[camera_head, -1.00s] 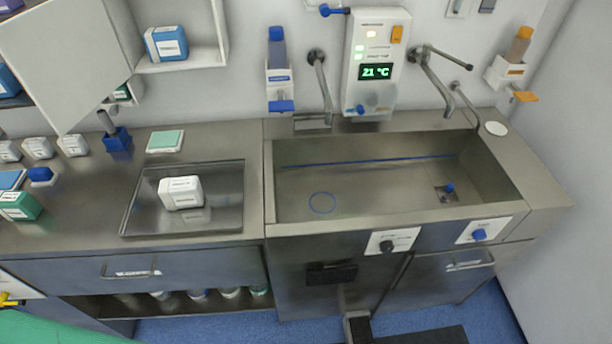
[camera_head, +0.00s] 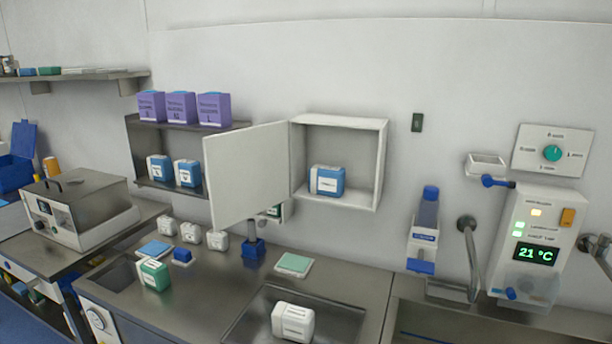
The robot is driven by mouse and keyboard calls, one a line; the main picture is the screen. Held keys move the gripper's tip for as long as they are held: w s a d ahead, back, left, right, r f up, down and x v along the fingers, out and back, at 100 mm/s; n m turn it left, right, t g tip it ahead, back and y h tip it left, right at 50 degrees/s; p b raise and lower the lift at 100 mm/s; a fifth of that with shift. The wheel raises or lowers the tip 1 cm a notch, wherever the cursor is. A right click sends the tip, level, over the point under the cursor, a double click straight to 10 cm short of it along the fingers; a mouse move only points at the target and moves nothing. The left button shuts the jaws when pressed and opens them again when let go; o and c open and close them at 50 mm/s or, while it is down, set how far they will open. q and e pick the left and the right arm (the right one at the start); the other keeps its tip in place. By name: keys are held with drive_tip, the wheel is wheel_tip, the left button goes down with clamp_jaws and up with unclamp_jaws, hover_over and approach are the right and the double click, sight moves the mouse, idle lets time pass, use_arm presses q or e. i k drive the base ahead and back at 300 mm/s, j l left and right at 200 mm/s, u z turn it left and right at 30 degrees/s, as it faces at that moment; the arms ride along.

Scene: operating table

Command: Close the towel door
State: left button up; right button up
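The towel door (camera_head: 247,173) is a white panel hinged on the left side of a small white wall cabinet (camera_head: 383,165). It stands wide open, swung out to the left and toward me. Inside the cabinet is a blue and white towel pack (camera_head: 327,181). Neither of my grippers shows in the head view.
Below the door, the steel counter holds several white packs (camera_head: 190,233), a blue dispenser (camera_head: 253,249) and a green-topped pad (camera_head: 294,264). A wall shelf with purple boxes (camera_head: 181,108) is left of the door. A soap dispenser (camera_head: 424,230) hangs to the cabinet's lower right.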

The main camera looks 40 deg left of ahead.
sight(247, 170)
drive_tip(key=j+z, duration=0.1)
drive_tip(key=j, duration=0.55)
drive_tip(key=j+z, duration=0.1)
drive_tip(key=j, duration=1.15)
drive_tip(key=k+j+z, duration=0.15)
drive_tip(key=j, duration=0.45)
drive_tip(key=j+z, duration=0.1)
drive_tip(key=j, duration=0.55)
drive_tip(key=k+j+z, duration=0.1)
drive_tip(key=j, duration=0.5)
drive_tip(key=k+j+u, duration=0.3)
drive_tip(key=j, duration=0.25)
drive_tip(key=k, duration=0.1)
